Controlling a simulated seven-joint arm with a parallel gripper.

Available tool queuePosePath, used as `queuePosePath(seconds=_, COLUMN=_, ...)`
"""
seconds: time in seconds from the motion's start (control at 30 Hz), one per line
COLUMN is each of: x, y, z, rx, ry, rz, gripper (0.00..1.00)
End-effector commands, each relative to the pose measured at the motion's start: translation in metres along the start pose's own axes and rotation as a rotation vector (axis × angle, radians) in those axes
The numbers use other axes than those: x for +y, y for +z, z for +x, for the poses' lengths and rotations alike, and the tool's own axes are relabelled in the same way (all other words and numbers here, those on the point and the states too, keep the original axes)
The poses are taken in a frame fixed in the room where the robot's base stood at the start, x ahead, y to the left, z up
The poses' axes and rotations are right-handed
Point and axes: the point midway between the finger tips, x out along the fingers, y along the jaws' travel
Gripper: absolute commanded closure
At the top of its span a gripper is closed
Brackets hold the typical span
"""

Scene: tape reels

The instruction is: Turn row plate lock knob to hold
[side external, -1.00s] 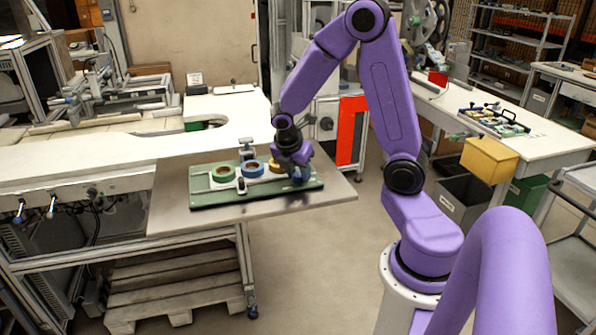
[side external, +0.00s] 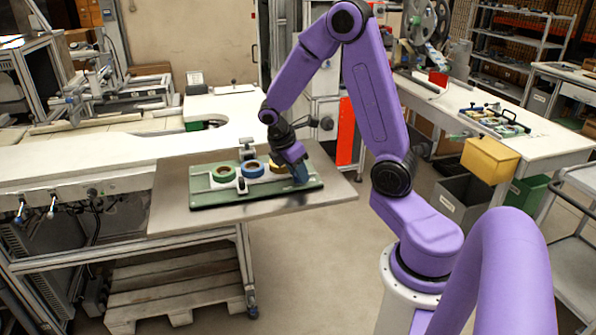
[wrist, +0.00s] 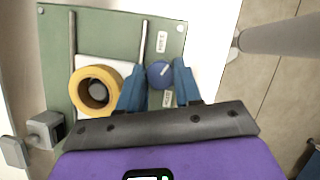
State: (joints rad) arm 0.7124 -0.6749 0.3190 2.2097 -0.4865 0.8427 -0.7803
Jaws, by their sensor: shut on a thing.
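The green row plate (side external: 215,198) lies on the metal table top and bears a green, a blue and a yellow tape reel in a row. The round blue lock knob (wrist: 160,74) with a pale line on its top sits on the plate right of the yellow reel (wrist: 95,92) in the wrist view. My gripper (wrist: 159,80) has its two blue fingers on either side of the knob, shut on it. In the side view my gripper (side external: 300,172) is at the plate's right end and hides the knob.
White labels stand on the plate above the knob (wrist: 162,42) and below it (wrist: 168,98); their words are too small to read surely. The metal table (side external: 175,215) is bare around the plate.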

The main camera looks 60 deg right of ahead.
Motion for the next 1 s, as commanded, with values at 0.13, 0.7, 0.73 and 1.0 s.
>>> queuePosePath(seconds=0.13, x=0.0011, y=-0.0003, z=-0.0006, rx=0.0, ry=-0.054, rz=0.131, gripper=0.97)
queuePosePath(seconds=0.7, x=0.0036, y=0.0011, z=-0.0003, rx=0.0, ry=-0.26, rz=0.631, gripper=0.97)
queuePosePath(seconds=0.73, x=0.0037, y=0.0009, z=-0.0004, rx=0.0, ry=-0.271, rz=0.655, gripper=0.97)
queuePosePath(seconds=1.0, x=0.0042, y=0.0017, z=-0.0003, rx=0.0, ry=-0.355, rz=0.858, gripper=0.97)
